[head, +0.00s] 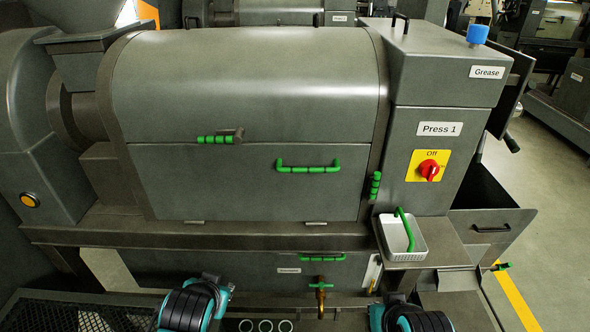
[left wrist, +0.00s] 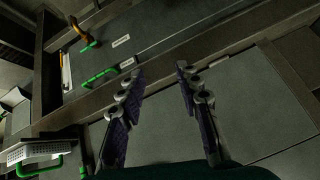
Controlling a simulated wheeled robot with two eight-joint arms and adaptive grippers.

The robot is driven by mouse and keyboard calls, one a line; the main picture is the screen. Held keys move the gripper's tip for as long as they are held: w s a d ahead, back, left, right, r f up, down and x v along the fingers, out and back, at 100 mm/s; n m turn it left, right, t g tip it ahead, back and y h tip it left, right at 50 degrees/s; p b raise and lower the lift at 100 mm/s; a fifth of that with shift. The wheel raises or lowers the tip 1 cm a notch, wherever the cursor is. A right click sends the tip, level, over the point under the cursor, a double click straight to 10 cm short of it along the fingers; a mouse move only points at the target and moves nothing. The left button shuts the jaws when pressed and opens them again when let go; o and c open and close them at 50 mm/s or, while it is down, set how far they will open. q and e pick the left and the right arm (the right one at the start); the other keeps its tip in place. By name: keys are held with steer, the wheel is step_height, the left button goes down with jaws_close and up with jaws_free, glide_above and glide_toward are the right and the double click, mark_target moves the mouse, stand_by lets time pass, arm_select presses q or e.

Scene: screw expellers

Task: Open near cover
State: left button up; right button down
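The near cover (head: 240,181) of Press 1 is a flat grey panel under the rounded top, and it is shut. It has a green handle (head: 308,168), two small hinges along its bottom edge, a green-gripped latch (head: 220,137) at its upper edge and another green latch (head: 375,186) at its right side. My left gripper (left wrist: 160,72) is open and empty in the left wrist view, facing grey press panels. In the head view my two arms show only at the bottom edge, below the cover; the right gripper's fingers are hidden.
A lower drawer with a green handle (head: 322,257) and a brass tap (head: 320,292) are below the cover. A red switch (head: 429,168) reads Off. Three rings (head: 265,326) lie at the front.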

arm_select(q)
steer(key=w+d+r+m+t+p, duration=0.1)
steer(key=w+d+r+m+p, duration=0.15)
steer(key=w+r, duration=0.3)
steer(key=m+t+h+p, duration=0.1)
steer(key=m+t+p, duration=0.65)
steer(key=m, duration=0.55)
glide_toward(314, 171)
steer(key=w, duration=0.3)
steer(key=shift+g, duration=0.45)
steer(key=x, duration=0.8)
steer(key=shift+r+b, duration=0.1)
steer(key=shift+b, duration=0.25)
steer(key=shift+s, duration=0.1)
jaws_close()
